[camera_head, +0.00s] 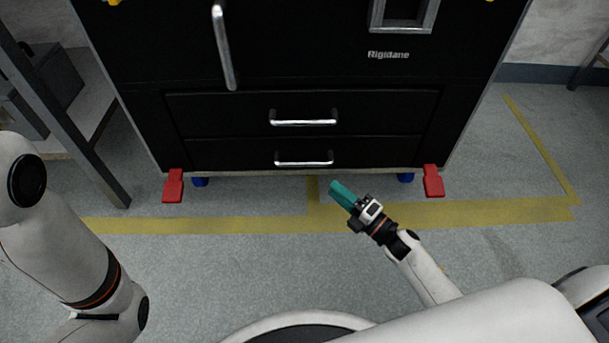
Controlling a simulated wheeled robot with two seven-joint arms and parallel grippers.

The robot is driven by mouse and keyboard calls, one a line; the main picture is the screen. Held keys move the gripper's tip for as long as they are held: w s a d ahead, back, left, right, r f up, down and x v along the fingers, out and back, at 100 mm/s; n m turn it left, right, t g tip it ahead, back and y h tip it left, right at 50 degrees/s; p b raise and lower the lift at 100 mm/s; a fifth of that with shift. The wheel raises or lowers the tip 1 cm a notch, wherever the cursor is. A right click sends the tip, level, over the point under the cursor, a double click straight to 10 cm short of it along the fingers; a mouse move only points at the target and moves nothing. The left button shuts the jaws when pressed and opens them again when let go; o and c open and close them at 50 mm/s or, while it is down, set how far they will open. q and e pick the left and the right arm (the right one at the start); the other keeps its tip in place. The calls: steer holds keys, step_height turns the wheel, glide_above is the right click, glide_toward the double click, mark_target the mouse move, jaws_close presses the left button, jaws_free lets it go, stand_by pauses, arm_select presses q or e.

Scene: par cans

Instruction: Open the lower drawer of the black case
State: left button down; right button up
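The black case (130,60) stands ahead, marked "Rigidane". Its lower drawer (230,152) looks shut, with a silver bar handle (303,162) at its middle. The upper drawer (220,112) above it also looks shut, with a similar handle (303,121). My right gripper (341,192) has teal fingers and is in front of the case, below and a little right of the lower handle in the picture, apart from it. Its fingers look close together, but I cannot tell whether they are shut. My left arm is at the left edge; its gripper is out of the picture.
Red pedals (174,186) and (433,181) stick out at the case's lower corners, by blue casters. A metal-legged rack (75,115) stands close on the left. Yellow tape (240,219) marks the grey floor, which is clear before the case.

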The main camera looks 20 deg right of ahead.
mark_target(305, 162)
steer(key=b+x, duration=0.4)
steer(key=x, duration=0.8)
jaws_close()
